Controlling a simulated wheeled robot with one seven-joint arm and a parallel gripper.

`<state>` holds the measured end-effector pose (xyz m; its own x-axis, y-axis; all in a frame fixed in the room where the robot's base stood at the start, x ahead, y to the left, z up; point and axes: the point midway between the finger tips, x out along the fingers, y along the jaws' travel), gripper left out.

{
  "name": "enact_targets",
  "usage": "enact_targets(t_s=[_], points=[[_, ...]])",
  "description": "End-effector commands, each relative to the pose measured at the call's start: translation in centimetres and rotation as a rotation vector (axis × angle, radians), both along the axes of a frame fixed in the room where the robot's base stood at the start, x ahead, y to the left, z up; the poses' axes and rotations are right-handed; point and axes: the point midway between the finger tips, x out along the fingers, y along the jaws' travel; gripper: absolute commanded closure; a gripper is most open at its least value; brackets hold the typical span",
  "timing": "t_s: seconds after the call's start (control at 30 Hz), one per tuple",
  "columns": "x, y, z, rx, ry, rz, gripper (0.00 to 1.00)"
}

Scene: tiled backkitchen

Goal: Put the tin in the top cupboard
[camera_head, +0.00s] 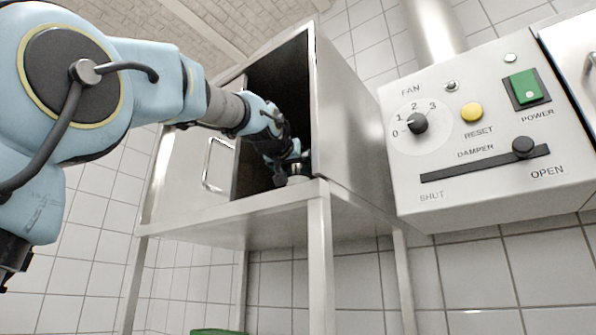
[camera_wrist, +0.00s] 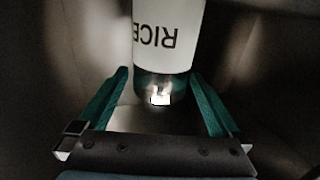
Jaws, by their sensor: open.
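The tin (camera_wrist: 165,38) is white with a dark teal band at one end and the word RICE, which reads upside down in the wrist view. It is inside the top cupboard (camera_head: 342,115), a steel box on legs whose front is open. My gripper (camera_wrist: 160,76) is inside the cupboard too, with its two green fingers spread apart. The fingertips are on either side of the tin's teal end, with dark gaps between; no contact shows. In the head view, my gripper (camera_head: 292,168) is in the cupboard's opening near its floor, and the tin is hard to make out.
A door panel with a handle (camera_head: 217,165) covers the left part of the cupboard front. The cupboard's right wall is close to my gripper. A control box (camera_head: 480,130) with knob, buttons and damper slider is to the right. Something green (camera_head: 218,332) shows at the bottom edge.

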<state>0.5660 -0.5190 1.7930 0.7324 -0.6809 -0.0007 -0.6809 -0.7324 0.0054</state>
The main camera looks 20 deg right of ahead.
Motion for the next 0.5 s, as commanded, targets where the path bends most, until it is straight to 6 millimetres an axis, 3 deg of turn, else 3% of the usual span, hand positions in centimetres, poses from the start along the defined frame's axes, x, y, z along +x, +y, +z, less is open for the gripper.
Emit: enact_targets(t_s=[0.03,0.13,0.5], points=[[0.0,0.0,1.0,0.000,0.000,0.000,0.00],[-1.6,1.4,-0.1,-0.003,-0.003,0.000,0.00],[-7.0,6.4,0.0,-0.002,-0.004,0.000,0.00]])
